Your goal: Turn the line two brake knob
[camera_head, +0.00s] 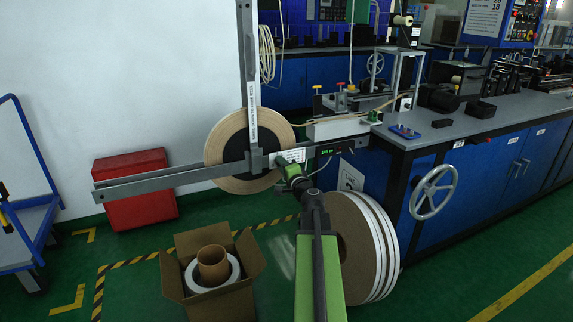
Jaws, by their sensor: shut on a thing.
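My green arm reaches forward from the bottom centre of the head view. My gripper (283,162) is at the grey horizontal bar, just right of the hub of the mounted tape reel (227,142). It is shut on a small dark thing there, which appears to be the brake knob (280,158). The jaws hide most of the knob, so I cannot tell how far it is turned. A white label plate (294,155) and a small green display (327,152) sit right beside it.
An open cardboard box (214,301) with a roll inside stands on the floor. Large reels (368,245) stand right of my arm. A red case (135,188) is behind the bar. A blue workbench with a handwheel (433,192) is at right. The front right floor is clear.

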